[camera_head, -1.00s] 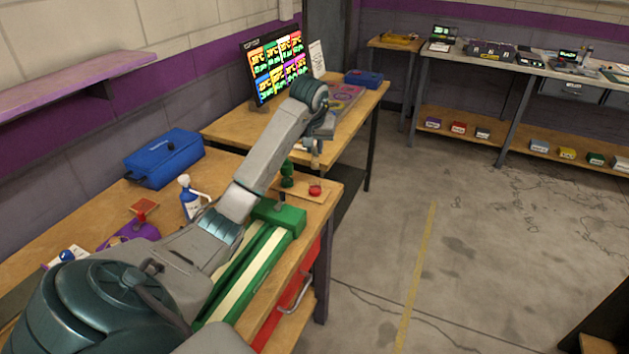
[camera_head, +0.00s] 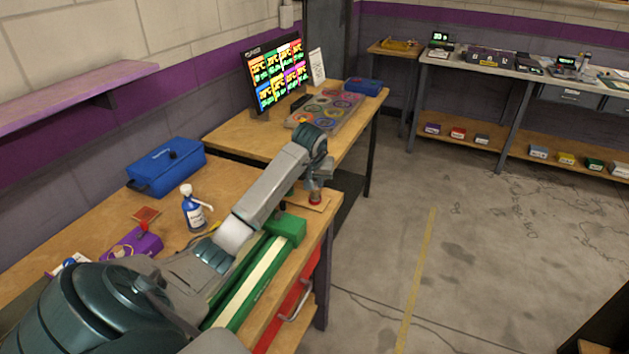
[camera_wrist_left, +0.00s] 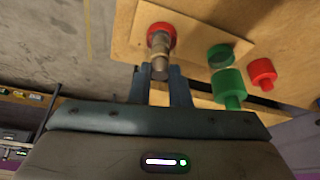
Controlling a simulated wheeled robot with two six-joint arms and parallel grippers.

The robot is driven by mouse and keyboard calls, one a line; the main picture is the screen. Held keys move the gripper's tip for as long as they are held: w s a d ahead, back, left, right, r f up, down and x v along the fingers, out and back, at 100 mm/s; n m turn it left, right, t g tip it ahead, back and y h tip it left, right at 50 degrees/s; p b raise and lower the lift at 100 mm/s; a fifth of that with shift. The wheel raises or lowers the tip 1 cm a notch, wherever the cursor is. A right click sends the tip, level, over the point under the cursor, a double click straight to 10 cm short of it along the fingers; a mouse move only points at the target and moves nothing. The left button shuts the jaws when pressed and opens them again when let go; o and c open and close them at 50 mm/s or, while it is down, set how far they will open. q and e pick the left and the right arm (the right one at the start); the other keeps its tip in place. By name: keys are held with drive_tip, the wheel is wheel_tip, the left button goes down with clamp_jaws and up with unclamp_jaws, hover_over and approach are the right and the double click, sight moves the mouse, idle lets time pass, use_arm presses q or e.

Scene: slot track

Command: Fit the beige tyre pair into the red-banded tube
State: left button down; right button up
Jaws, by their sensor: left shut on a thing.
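In the wrist view my left gripper (camera_wrist_left: 160,88) is shut on a small grey-beige cylinder, the tyre pair (camera_wrist_left: 159,69). The piece is in line with the tube and overlaps its mouth. I cannot tell how deep it sits. My right gripper is not in view.
In the wrist view a green ring piece (camera_wrist_left: 220,55), a green cylinder (camera_wrist_left: 229,88) and a red cylinder (camera_wrist_left: 262,73) are beside the tube. A green-and-cream track (camera_head: 252,275) lies under my left arm. A spray bottle (camera_head: 193,210) and a blue case (camera_head: 168,165) stand left.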

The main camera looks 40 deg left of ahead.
use_arm(q)
drive_tip(key=c, duration=1.4)
unclamp_jaws()
drive_tip(key=shift+f, duration=0.1)
drive_tip(key=shift+o, duration=0.2)
drive_tip(key=shift+r+p, duration=0.3)
drive_tip(key=shift+s+r, duration=0.1)
drive_tip(key=shift+r, duration=0.2)
drive_tip(key=b+v, duration=0.2)
drive_tip(key=v, duration=0.9)
drive_tip(key=shift+s, duration=0.15)
drive_tip(key=shift+d, duration=0.2)
